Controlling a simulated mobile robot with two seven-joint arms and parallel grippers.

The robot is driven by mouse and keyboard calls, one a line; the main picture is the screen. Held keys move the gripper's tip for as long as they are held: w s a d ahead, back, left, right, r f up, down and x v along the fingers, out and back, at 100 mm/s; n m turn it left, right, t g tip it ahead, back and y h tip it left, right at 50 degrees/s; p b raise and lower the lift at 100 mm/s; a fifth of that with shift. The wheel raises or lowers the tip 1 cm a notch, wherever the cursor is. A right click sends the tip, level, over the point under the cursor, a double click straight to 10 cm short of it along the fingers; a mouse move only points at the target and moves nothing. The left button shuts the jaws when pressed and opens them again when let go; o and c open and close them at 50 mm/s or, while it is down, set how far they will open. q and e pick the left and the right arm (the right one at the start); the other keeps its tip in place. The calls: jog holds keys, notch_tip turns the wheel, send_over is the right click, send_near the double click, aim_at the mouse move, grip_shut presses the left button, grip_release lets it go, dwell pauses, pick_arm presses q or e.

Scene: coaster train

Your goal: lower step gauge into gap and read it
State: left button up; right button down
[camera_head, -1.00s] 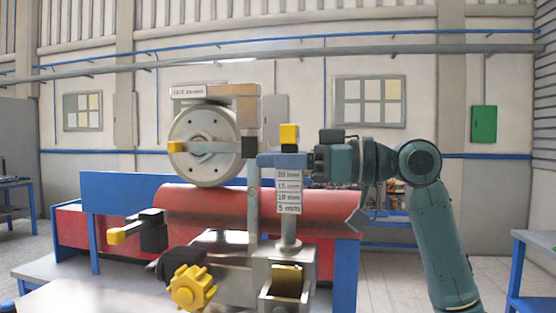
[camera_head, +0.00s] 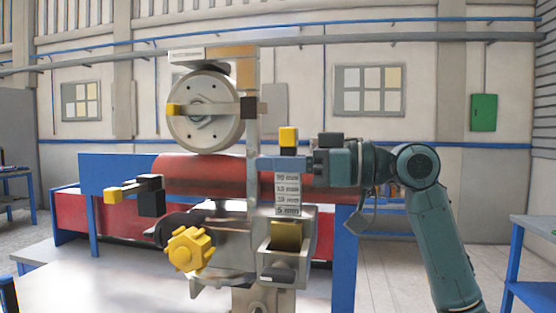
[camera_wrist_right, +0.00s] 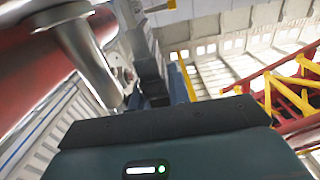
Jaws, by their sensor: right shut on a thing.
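The step gauge (camera_head: 287,195) is a upright strip of grey steps marked from 20 mm down to 5 mm, with a yellow block (camera_head: 288,137) above it. My right gripper (camera_head: 285,163) is shut on its upper part, reaching in from the right. The gauge's lower end is just above or inside a grey metal box (camera_head: 270,262) with a yellow inside; I cannot tell which. A large pale wheel (camera_head: 205,112) on a metal stand is to the left. The wrist view shows a silver rod (camera_wrist_right: 85,50), but not clearly the gauge. My left gripper is not in view.
A red cylinder (camera_head: 200,172) lies behind the stand. A yellow knob (camera_head: 188,250) and a black clamp with a yellow tip (camera_head: 113,196) stick out at the left. A blue frame (camera_head: 345,245) is behind. A blue-legged bench (camera_head: 520,270) stands at the right.

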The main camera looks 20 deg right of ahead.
aim_at(277, 199)
dwell(0.4)
jog(key=shift+f+b, duration=0.75)
jog(key=shift+f, duration=0.25)
dwell(0.7)
jog(key=shift+s+a, duration=0.1)
dwell(0.8)
jog(key=shift+f+b, duration=0.6)
jog(key=shift+f, duration=0.25)
dwell(0.8)
jog(key=shift+s, duration=0.1)
dwell(0.8)
jog(key=shift+f+b, duration=0.55)
jog(key=shift+f, duration=0.3)
dwell(0.8)
jog(key=shift+s+a, duration=0.1)
jog(key=shift+a, duration=0.05)
dwell(0.7)
